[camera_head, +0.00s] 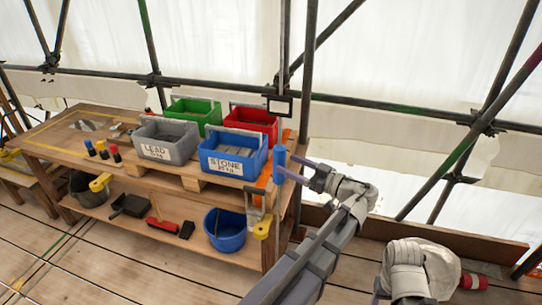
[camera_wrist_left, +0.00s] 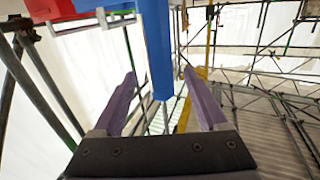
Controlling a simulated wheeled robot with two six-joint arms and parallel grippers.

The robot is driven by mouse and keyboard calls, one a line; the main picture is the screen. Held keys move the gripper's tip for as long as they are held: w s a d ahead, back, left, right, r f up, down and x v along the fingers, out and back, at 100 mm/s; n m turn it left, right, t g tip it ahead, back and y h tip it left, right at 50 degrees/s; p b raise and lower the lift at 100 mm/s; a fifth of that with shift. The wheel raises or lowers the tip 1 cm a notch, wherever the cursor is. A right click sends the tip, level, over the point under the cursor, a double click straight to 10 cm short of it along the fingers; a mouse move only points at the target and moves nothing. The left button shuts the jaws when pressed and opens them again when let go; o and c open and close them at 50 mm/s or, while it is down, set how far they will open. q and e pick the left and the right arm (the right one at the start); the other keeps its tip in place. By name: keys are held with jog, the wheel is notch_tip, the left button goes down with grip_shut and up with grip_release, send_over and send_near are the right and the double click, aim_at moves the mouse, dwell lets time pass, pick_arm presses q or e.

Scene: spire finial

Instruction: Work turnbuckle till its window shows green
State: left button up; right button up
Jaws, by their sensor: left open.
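I cannot surely pick out the turnbuckle or its window; no green window shows. A blue upright cylinder (camera_head: 279,162) stands at the near right corner of the bench, just left of my left gripper (camera_head: 306,170). In the left wrist view a long blue bar (camera_wrist_left: 157,45) comes down from the top, and its lower end shows in the gap between the purple fingertips. My left gripper (camera_wrist_left: 160,80) is open with nothing held. I cannot tell whether the blue bar is between the fingers or beyond them. My right gripper is not in view.
The wooden bench (camera_head: 60,133) carries a grey LEAD box (camera_head: 154,152), a blue STONE box (camera_head: 224,167), a green box (camera_head: 188,105) and a red box (camera_head: 259,115). A blue bucket (camera_head: 226,242) is on its lower shelf. Scaffold poles (camera_head: 308,70) rise behind my gripper.

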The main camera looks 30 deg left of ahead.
pick_arm(q)
jog(key=shift+a+r, duration=0.1)
jog(key=shift+r, duration=0.1)
jog(key=w+a, duration=0.1)
jog(key=a, duration=0.6)
jog(key=shift+a, duration=0.35)
grip_shut()
dwell(0.4)
